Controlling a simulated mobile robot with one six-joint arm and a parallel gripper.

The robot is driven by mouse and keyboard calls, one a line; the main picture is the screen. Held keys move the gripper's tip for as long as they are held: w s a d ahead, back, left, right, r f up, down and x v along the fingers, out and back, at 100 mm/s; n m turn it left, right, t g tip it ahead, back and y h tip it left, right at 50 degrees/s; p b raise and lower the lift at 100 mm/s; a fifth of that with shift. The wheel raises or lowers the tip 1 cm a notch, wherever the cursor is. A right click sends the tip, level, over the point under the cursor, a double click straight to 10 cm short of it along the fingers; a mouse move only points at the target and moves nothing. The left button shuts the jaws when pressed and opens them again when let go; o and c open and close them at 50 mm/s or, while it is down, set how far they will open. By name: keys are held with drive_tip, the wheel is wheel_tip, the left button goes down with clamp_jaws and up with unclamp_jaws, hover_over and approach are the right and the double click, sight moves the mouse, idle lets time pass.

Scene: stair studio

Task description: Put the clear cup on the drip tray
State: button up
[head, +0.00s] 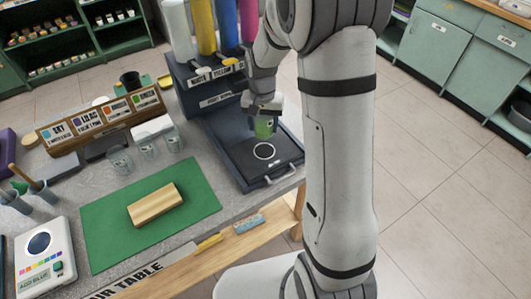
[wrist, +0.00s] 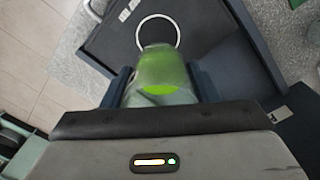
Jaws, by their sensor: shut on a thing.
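My gripper (head: 263,108) is shut on the clear cup (head: 264,129), which has green liquid in it. In the wrist view the cup (wrist: 162,72) sits between the two fingers (wrist: 160,85). The drip tray (head: 237,158) is a dark tray with a white ring (head: 264,151) marked on it, at the front of the paint dispenser. The cup is over the tray, behind the ring in the head view. I cannot tell whether its base touches the tray.
The dispenser (head: 205,85) with white, yellow, blue and pink tubes stands behind the tray. Clear cups (head: 147,148) stand on the table to the left. A wooden block (head: 155,204) lies on a green mat (head: 100,235). A scale (head: 45,255) is at the front left.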

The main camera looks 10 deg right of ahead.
drive_tip(key=r+m, duration=0.1)
drive_tip(key=m, duration=0.1)
drive_tip(key=r+m+b, duration=0.1)
drive_tip(key=m, duration=0.1)
drive_tip(key=shift+s+r, duration=0.35)
drive_tip(key=shift+s+m, duration=0.15)
drive_tip(key=shift+m, duration=0.15)
wheel_tip(320, 180, down, 9)
drive_tip(key=shift+f, duration=0.2)
drive_tip(key=shift+f, duration=0.25)
drive_tip(key=o, duration=1.1)
drive_tip(key=shift+r, duration=0.15)
